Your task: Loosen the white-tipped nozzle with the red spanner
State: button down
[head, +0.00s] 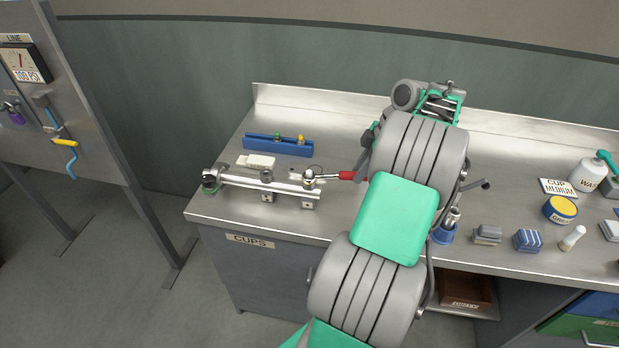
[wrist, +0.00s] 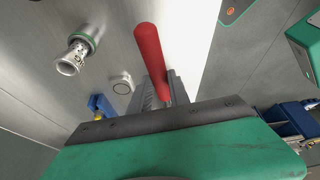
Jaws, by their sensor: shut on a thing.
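The red spanner (head: 347,175) lies roughly level in the head view, its steel end reaching left to the right-hand fitting (head: 309,178) on the steel manifold (head: 235,182). The spanner's head appears at or around that fitting; I cannot tell how well it is seated. No white tip can be clearly made out there. My gripper (head: 364,168) is at the handle's right end, partly hidden by my arm. In the wrist view, my gripper (wrist: 160,90) is shut on the red handle (wrist: 148,55), which sticks out beyond the jaws.
A blue rack (head: 262,145) with small green and yellow pieces stands behind the manifold, near a pale block (head: 258,161). A blue cup (head: 443,235), a yellow-lidded tin (head: 560,209) and blocks stand to the right. The bench's front left is clear.

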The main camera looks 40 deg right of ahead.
jog(key=shift+w+d, duration=0.1)
jog(key=shift+w, duration=0.05)
jog(key=shift+s+a+m+t+h+b, duration=0.3)
jog(key=shift+s+a+m+b, duration=0.5)
jog(key=shift+b, duration=0.6)
dwell(1.1)
dwell(0.4)
dwell(1.2)
jog(key=c, duration=1.8)
grip_release()
jog(key=shift+c, duration=0.2)
grip_shut()
jog(key=shift+s+a+r+b, duration=0.1)
jog(key=shift+a+b, duration=0.1)
jog(key=shift+b, duration=0.2)
